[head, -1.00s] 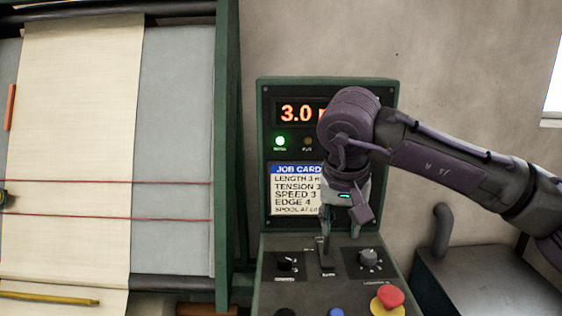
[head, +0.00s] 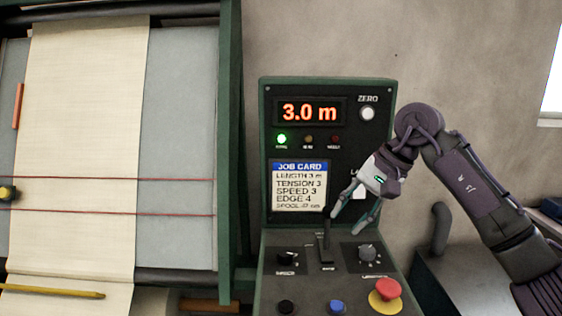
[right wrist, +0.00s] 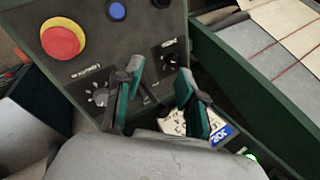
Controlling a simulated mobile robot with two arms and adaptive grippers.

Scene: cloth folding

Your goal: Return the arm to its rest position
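My right arm comes in from the right in the head view. Its gripper (head: 345,223) is open and empty, tilted down to the left in front of the green control console. The fingers are above and to the right of the black lever (head: 326,242), apart from it. My left gripper is not in view.
The console carries a lit display (head: 309,112), black knobs (head: 288,259), a blue button (head: 337,307) and a red stop button (head: 388,289). A cloth machine with pale cloth (head: 75,120) stands left. A grey cabinet (head: 455,285) stands right.

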